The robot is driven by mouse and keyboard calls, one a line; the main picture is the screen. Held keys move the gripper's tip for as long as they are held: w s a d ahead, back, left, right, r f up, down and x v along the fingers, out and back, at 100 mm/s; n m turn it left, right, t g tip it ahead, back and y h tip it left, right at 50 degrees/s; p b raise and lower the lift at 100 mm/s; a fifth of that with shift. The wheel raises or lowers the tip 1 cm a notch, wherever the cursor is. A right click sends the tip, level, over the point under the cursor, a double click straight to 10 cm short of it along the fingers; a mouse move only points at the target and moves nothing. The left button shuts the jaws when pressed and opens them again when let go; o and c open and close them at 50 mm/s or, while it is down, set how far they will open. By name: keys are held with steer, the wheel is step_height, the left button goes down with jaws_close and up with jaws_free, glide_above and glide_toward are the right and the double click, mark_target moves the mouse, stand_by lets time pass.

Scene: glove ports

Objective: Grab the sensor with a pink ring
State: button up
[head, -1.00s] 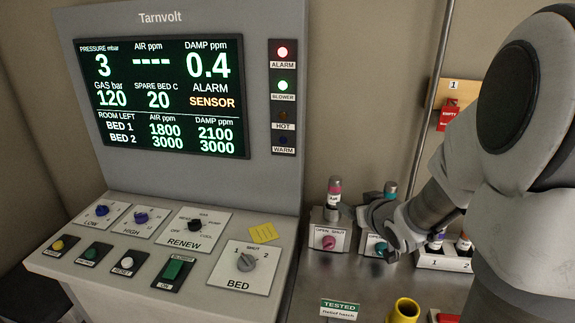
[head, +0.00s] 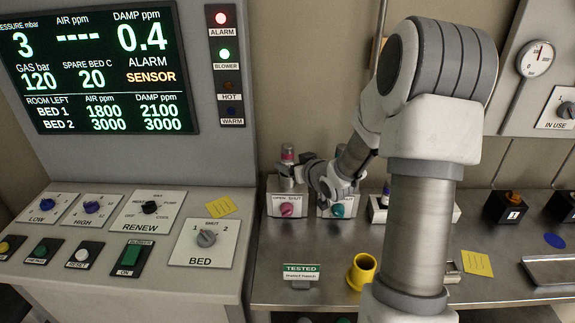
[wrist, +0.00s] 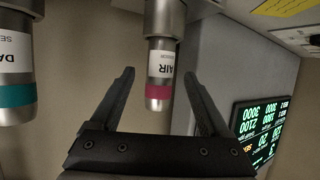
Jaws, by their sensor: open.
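The sensor with a pink ring (head: 288,154) stands upright in a socket above a box with a pink knob (head: 288,210). In the wrist view this sensor (wrist: 160,66) is labelled AIR and appears between the two fingers, with a gap on both sides. My gripper (wrist: 159,76) is open and empty. In the head view my gripper (head: 303,165) is just right of the sensor, partly hidden by its own wrist. A teal-ringed sensor (wrist: 16,72) shows at the left of the wrist view; my arm hides it in the head view.
A box with a teal knob (head: 337,211) stands right of the pink-knob box. A yellow cup-like part (head: 361,271) and a TESTED sign (head: 300,273) are on the bench in front. The control console (head: 120,235) stands close on the left.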

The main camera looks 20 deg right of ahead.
mark_target(283, 158)
steer(key=shift+r+p+x, duration=0.2)
steer(key=shift+p+x, duration=0.3)
steer(key=shift+x, duration=2.75)
jaws_close()
